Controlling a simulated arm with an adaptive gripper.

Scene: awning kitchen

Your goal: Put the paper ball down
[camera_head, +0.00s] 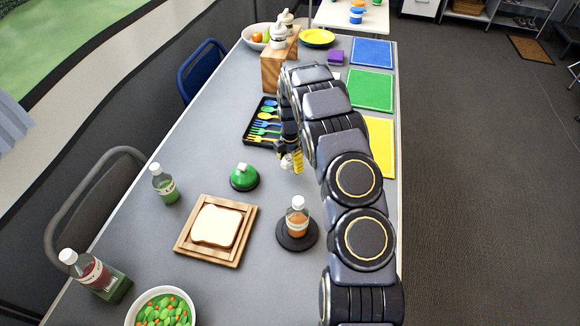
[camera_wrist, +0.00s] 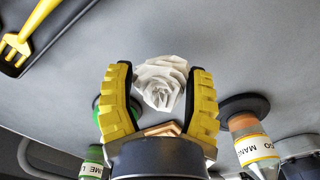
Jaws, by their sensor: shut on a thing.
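The paper ball (camera_wrist: 162,84) is white and crumpled. It sits between the two yellow ridged fingers of my gripper (camera_wrist: 160,75) in the wrist view, and my gripper is shut on it. In the head view my gripper (camera_head: 292,162) hangs over the grey table (camera_head: 185,140), just below the cutlery tray and to the right of the green dome. Only a small whitish bit of the ball (camera_head: 286,163) shows there beside a yellow finger. I cannot tell the exact height of the ball above the table.
A black cutlery tray (camera_head: 248,136) lies close by. The table between dome and tray looks clear.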

